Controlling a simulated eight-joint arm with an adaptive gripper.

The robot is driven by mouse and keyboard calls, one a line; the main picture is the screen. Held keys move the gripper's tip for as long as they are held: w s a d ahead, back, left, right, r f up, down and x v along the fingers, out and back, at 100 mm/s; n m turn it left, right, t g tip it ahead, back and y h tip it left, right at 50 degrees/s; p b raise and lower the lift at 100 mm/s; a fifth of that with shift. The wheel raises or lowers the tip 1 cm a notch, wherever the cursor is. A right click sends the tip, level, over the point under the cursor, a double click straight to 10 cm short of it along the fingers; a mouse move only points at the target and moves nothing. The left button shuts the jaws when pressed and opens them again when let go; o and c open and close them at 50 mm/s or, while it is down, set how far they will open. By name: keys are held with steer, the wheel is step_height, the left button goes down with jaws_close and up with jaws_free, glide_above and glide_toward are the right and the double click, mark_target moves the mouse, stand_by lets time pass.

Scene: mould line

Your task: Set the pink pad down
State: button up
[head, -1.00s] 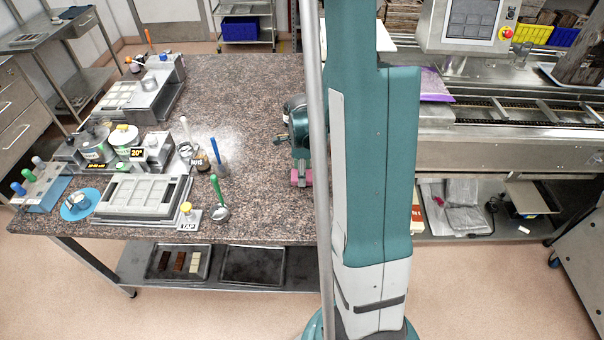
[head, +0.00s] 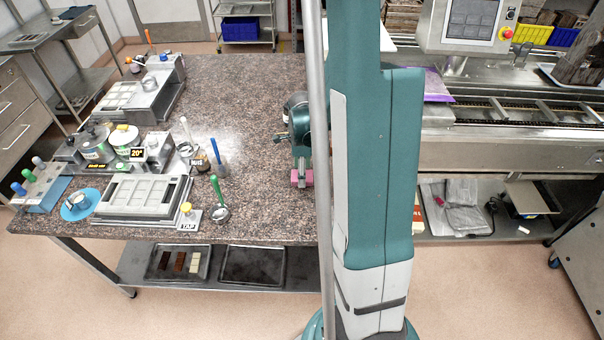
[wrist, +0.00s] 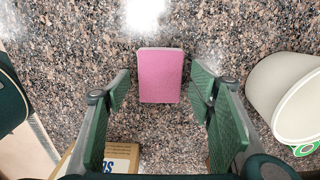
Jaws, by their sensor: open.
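The pink pad (wrist: 160,76) lies on the speckled stone worktop (wrist: 60,50) in the wrist view. My gripper (wrist: 160,90) is open, with one green-padded finger on each side of the pad. Gaps show between the pad and both fingers, so neither finger touches it. In the head view the pink pad (head: 298,177) shows at the right part of the worktop, below my gripper (head: 299,165). My arm's column hides part of this area.
In the wrist view a white round container (wrist: 285,95) stands close right of my gripper, and a cardboard box (wrist: 118,157) sits at the lower left. In the head view a mould (head: 140,195) and tools stand on the left. The worktop's middle is clear.

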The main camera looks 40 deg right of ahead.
step_height(320, 180, up, 11)
stand_by(0.8)
stand_by(0.5)
steer(key=shift+a+r, duration=0.1)
steer(key=s+a+r+n+t+h, duration=0.1)
steer(key=a+r+n+t, duration=0.1)
steer(key=a+r+n, duration=0.55)
steer(key=a+r+n+t, duration=0.1)
steer(key=a+r+n, duration=0.4)
steer(key=a, duration=0.5)
steer(key=s+a+r+n+t, duration=0.2)
steer(key=s+a+r+n, duration=0.1)
steer(key=a+n, duration=0.4)
steer(key=s+a+r+n+t+y, duration=0.1)
steer(key=s+a+r+n+t, duration=0.1)
steer(key=s+a+n, duration=0.3)
steer(key=a+r+n, duration=0.1)
steer(key=a+n, duration=0.1)
steer(key=a, duration=0.1)
steer(key=shift+s, duration=0.3)
